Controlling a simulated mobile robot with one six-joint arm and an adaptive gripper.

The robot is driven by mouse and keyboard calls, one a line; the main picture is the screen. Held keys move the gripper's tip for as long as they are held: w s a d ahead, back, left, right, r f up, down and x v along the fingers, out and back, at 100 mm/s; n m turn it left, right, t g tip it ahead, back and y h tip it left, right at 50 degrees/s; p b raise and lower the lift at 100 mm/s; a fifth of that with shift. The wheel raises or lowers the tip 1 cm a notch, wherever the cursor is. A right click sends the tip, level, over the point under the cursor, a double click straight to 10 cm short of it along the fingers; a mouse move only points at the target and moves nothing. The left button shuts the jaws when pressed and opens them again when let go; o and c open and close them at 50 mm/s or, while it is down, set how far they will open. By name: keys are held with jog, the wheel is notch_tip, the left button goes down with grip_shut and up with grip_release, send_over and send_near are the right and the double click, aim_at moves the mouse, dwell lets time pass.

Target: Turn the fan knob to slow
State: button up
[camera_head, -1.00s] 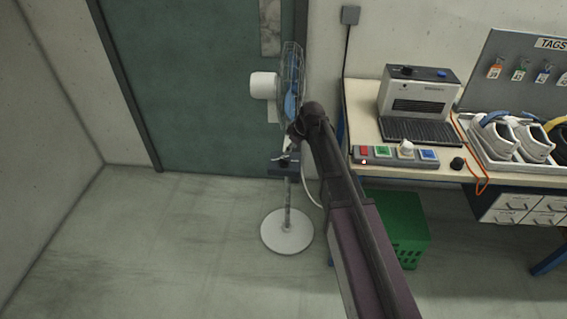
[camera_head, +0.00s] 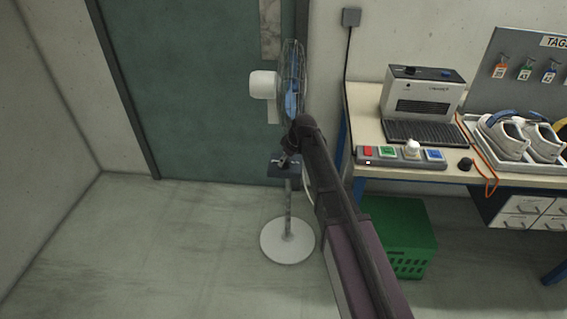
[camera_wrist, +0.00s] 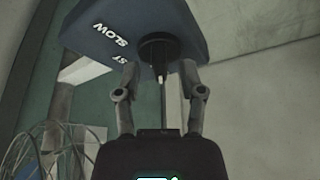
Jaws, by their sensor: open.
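The standing fan (camera_head: 290,85) is in front of the green door, with a dark control box (camera_head: 284,171) on its pole. In the wrist view the control box (camera_wrist: 105,28) fills the top, with "SLOW" and a partly hidden label ending in "ST". The dark round fan knob (camera_wrist: 158,48) sticks out of it, with a small white mark on the side facing the camera. My gripper (camera_wrist: 158,70) is open, one fingertip on each side of the knob. I cannot tell whether either finger touches it. In the head view my arm partly hides the fan's pole.
The workbench (camera_head: 365,105) stands to the right with a machine (camera_head: 425,95), a button panel (camera_head: 400,157) and white shoes. A green crate (camera_head: 400,235) is under it. The fan's round base (camera_head: 287,242) is on the floor, with free floor to the left.

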jog(key=shift+f, duration=0.1)
grip_shut()
jog(key=shift+a, duration=0.4)
jog(key=shift+d, duration=0.25)
